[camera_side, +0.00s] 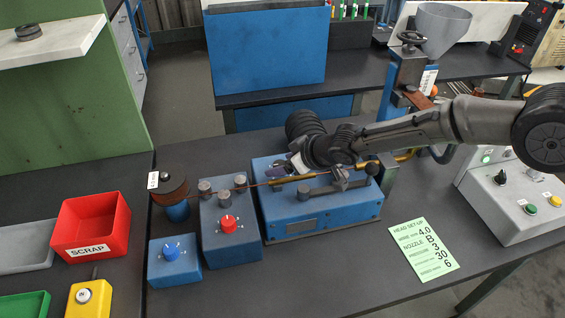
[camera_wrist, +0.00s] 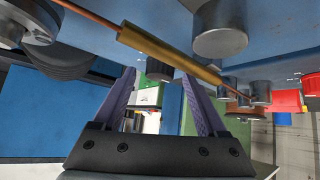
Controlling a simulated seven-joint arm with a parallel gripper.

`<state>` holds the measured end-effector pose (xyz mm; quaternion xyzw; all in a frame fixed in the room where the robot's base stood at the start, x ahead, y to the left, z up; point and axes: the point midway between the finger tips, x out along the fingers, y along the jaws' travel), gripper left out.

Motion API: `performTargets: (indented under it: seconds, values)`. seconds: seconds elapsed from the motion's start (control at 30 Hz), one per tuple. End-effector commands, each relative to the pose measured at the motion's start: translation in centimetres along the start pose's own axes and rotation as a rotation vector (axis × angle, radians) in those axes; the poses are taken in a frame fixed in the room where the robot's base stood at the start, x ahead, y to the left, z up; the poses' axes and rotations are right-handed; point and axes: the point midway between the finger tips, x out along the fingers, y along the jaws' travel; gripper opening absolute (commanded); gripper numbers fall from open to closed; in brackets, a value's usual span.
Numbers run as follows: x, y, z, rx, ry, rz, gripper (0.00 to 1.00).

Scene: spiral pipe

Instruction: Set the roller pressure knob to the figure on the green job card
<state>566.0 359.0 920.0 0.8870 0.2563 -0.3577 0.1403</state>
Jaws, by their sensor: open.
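The green job card (camera_side: 423,249) lies flat on the bench at the right. It reads HEAD SET-UP with 4.0, B, 3, 30 and 6; the pressure line appears to show 3, though the small labels are hard to read. A red knob (camera_side: 228,224) sits on the blue roller box (camera_side: 231,250), below several grey rollers. A blue knob (camera_side: 171,250) sits on a smaller blue box to its left. I cannot tell which knob is labelled roller pressure. My gripper (camera_side: 291,165) is open above the larger blue machine; its purple fingers also show in the wrist view (camera_wrist: 161,78).
A brass tube (camera_wrist: 170,55) with copper wire crosses close beyond my fingertips. The larger blue machine (camera_side: 322,211) stands right of the roller box. A wire spool (camera_side: 171,184), red SCRAP bin (camera_side: 93,226) and yellow button box (camera_side: 89,299) are left. The front bench is clear around the card.

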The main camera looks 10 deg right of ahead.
Motion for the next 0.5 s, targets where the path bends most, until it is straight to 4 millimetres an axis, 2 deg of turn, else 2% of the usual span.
performTargets:
  seconds: [0.4, 0.5]
  values:
    - [0.58, 0.03, -0.07, 0.0, 0.002, 0.0, 0.75]
    - [0.58, 0.03, -0.06, 0.0, 0.001, 0.0, 0.57]
